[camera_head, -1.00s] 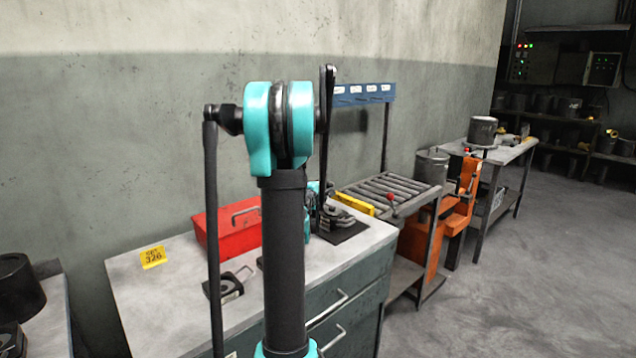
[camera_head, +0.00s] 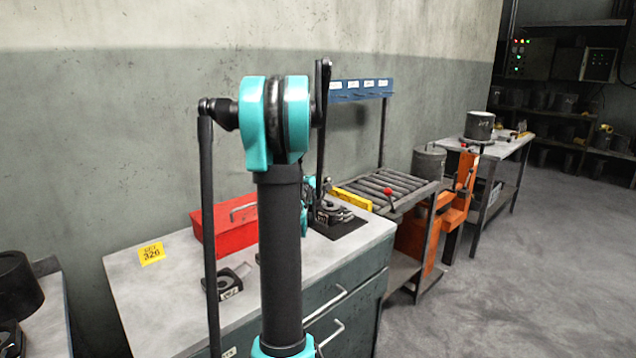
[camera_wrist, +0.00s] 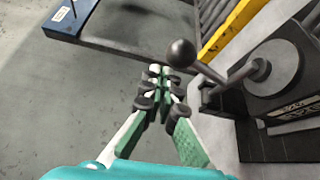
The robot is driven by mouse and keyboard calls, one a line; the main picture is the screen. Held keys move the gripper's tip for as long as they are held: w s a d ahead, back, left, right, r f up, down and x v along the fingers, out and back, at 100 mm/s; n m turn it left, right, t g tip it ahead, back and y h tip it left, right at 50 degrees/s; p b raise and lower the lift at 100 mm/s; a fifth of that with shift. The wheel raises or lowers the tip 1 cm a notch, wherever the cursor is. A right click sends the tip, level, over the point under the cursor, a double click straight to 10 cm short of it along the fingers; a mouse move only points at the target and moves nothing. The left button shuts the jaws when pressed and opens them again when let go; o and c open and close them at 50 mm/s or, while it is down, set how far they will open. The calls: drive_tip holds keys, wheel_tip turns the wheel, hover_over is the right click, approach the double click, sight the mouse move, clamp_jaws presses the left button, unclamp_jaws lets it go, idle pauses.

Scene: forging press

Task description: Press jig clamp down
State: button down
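The jig clamp (camera_wrist: 275,70) shows at the right of the wrist view, with a round dark body and a lever that ends in a black ball knob (camera_wrist: 182,53). The lever slants up and left from the round body. My gripper (camera_wrist: 162,76) has green and pale fingers with dark pads; its tips are drawn together with nothing visible between them. In the picture the tips lie just below and left of the knob; I cannot tell whether they touch. In the head view the jig (camera_head: 334,212) sits on a black plate at the bench's right end, and my arm hides the gripper's fingers.
The bench (camera_head: 170,300) also bears a red toolbox (camera_head: 222,237), a black-and-grey part (camera_head: 228,282) and a yellow label (camera_head: 151,253). A roller table (camera_head: 380,190) with a yellow bar stands just beyond the jig. Open grey floor (camera_head: 520,270) lies to the right.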

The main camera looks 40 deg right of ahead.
drive_tip(key=s+a+f, duration=0.1)
drive_tip(key=s+a, duration=0.1)
drive_tip(key=a, duration=0.7)
drive_tip(key=shift+s+a+f, duration=0.2)
idle(0.3)
